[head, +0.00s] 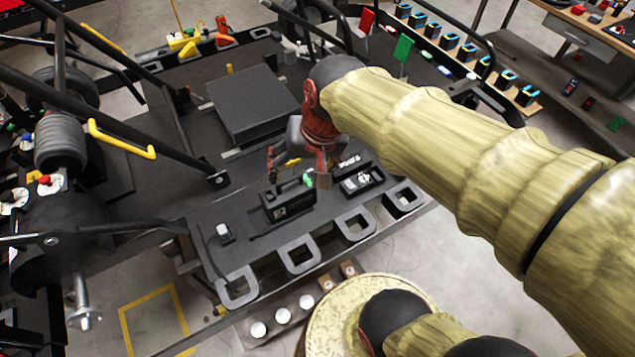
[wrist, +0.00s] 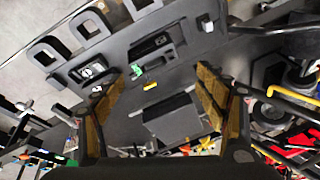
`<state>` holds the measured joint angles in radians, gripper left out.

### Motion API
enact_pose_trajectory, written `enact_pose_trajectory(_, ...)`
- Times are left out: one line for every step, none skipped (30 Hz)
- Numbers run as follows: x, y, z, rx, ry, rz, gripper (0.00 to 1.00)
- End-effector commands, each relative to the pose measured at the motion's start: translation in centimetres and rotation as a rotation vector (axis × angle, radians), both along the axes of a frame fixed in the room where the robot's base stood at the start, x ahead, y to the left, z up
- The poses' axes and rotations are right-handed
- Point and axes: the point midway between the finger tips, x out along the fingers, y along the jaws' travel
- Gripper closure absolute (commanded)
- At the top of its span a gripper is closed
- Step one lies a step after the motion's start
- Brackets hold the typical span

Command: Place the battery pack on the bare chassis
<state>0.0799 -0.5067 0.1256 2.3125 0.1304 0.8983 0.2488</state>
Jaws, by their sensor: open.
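A small black block with a pale label (head: 287,202) stands on the dark flat deck (head: 205,215); it also shows in the wrist view (wrist: 152,44). A larger plain dark-grey box (head: 250,103) sits farther back, and it shows in the wrist view (wrist: 172,118). I cannot tell for certain which one is the battery pack. The deck lies among black frame tubes and looks like the chassis. My gripper (head: 298,172) is open and empty above the deck, just behind the labelled block in the head view. In the wrist view its fingers (wrist: 162,76) spread apart.
A small tray with pale-marked parts (head: 362,181) lies right of the labelled block. Black frame tubes and a yellow handle (head: 122,142) stand at left. A green piece (wrist: 137,71) and yellow piece (wrist: 151,87) lie near my fingers.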

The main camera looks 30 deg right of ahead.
Motion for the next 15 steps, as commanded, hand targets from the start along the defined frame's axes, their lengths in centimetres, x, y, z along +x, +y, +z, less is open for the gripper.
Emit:
enact_pose_trajectory(-1.4,0.2,0.9,-0.039,-0.041,0.064,0.28)
enact_pose_trajectory(-2.1,0.2,1.2,-0.062,-0.061,0.102,0.28)
enact_pose_trajectory(-3.0,0.2,1.6,-0.093,-0.085,0.15,0.28)
enact_pose_trajectory(-3.6,0.2,1.9,-0.115,-0.103,0.182,0.28)
enact_pose_trajectory(-4.2,0.1,2.1,-0.136,-0.117,0.212,0.28)
enact_pose_trajectory(-4.9,0.1,2.3,-0.159,-0.135,0.246,0.28)
enact_pose_trajectory(-5.3,0.1,2.5,-0.175,-0.146,0.268,0.28)
enact_pose_trajectory(-5.6,0.1,2.6,-0.189,-0.155,0.288,0.28)
enact_pose_trajectory(-6.0,0.0,2.6,-0.203,-0.165,0.307,0.28)
enact_pose_trajectory(-6.2,0.0,2.7,-0.213,-0.172,0.32,0.28)
enact_pose_trajectory(-6.4,0.0,2.8,-0.22,-0.176,0.329,0.28)
enact_pose_trajectory(-6.5,-0.1,2.8,-0.227,-0.18,0.338,0.28)
enact_pose_trajectory(-6.6,-0.1,2.8,-0.23,-0.182,0.343,0.28)
enact_pose_trajectory(-6.7,-0.1,2.8,-0.232,-0.182,0.345,0.28)
enact_pose_trajectory(-6.7,-0.1,2.8,-0.234,-0.182,0.347,0.28)
